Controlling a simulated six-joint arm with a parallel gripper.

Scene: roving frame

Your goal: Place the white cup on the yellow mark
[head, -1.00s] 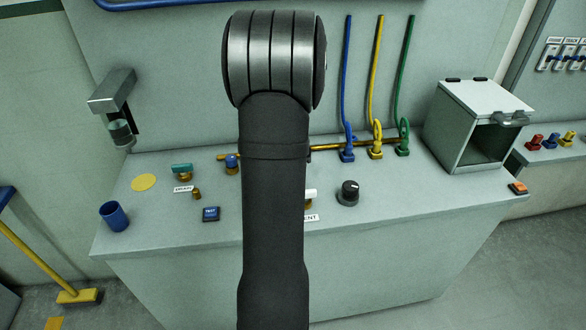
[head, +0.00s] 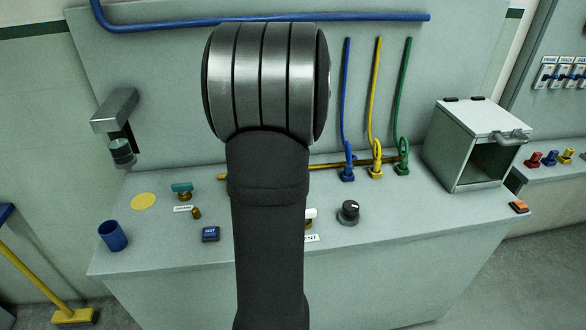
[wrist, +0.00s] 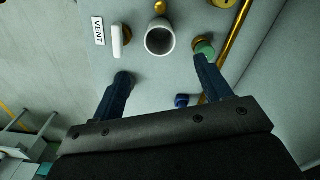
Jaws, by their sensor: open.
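The white cup (wrist: 160,38) shows in the wrist view, mouth facing the camera, on the grey bench top. It lies just beyond the gap between my gripper's fingers (wrist: 164,66), which are apart and empty. The right fingertip overlaps a green knob (wrist: 205,48) in the picture; I cannot tell if they touch. In the head view my arm hides the cup and the gripper. The yellow mark (head: 143,201) is a bare flat disc at the bench's left side.
A white-handled valve (wrist: 121,40) with a VENT label stands beside the cup. A brass pipe (wrist: 237,40) runs on its other side. Near the mark are a blue cup (head: 112,236), a teal-handled valve (head: 182,190) and a wall dispenser (head: 120,125). A metal box (head: 478,145) stands right.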

